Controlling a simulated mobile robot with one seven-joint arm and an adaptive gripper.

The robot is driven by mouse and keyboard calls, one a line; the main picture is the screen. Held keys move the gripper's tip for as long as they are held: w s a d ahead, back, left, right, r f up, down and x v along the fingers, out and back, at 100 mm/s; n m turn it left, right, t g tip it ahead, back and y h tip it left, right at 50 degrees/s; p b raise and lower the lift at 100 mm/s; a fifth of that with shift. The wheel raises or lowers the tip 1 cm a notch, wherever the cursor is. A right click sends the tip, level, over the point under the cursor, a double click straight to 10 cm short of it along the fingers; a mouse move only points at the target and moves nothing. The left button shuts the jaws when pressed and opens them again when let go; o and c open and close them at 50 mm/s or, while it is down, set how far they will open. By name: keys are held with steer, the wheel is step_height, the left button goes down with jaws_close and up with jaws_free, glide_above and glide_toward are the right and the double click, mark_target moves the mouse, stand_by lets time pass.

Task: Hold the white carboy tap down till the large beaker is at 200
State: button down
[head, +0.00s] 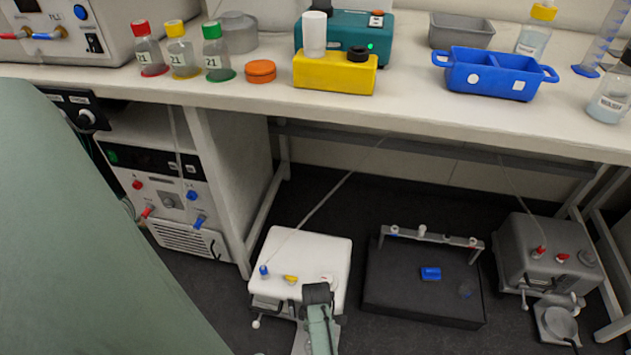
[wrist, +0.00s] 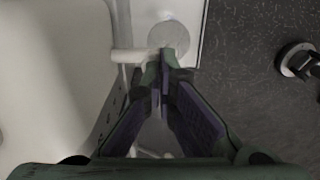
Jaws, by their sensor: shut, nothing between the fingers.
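The white carboy (head: 305,255) stands on the floor under the bench, with blue and yellow fittings on top. In the head view my gripper (head: 318,292) is at its front edge and hides much of the front, including any beaker there. In the wrist view the carboy's pale body (wrist: 50,85) fills the left side. My gripper (wrist: 166,54) is shut and empty, fingertips together beside a short white bar (wrist: 135,55), which looks like the tap. A round, pale, see-through disc (wrist: 168,36) lies just beyond the tips; it may be the large beaker. Contact and any liquid level cannot be told.
A black tray (head: 425,285) with a rail stands to the right. Farther right is a grey carboy (head: 545,250) with a round vessel (head: 557,322) before it. The bench top (head: 220,92) overhangs. A white instrument (head: 165,190) stands left.

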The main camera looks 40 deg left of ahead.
steer(key=shift+f, duration=0.1)
step_height(320, 180, down, 2)
steer(key=shift+b, duration=0.3)
steer(key=shift+s+f, duration=0.1)
steer(key=shift+f, duration=0.05)
steer(key=shift+s+f, duration=0.2)
stand_by(1.5)
steer(key=shift+w+d, duration=0.1)
steer(key=shift+d, duration=0.05)
stand_by(2.6)
steer(key=shift+r, duration=0.1)
steer(key=r+p, duration=0.1)
steer(key=r, duration=0.1)
steer(key=r+p, duration=0.4)
steer(key=shift+w+a+r, duration=0.2)
steer(key=shift+w+a, duration=0.15)
step_height(320, 180, up, 9)
steer(key=shift+w, duration=0.15)
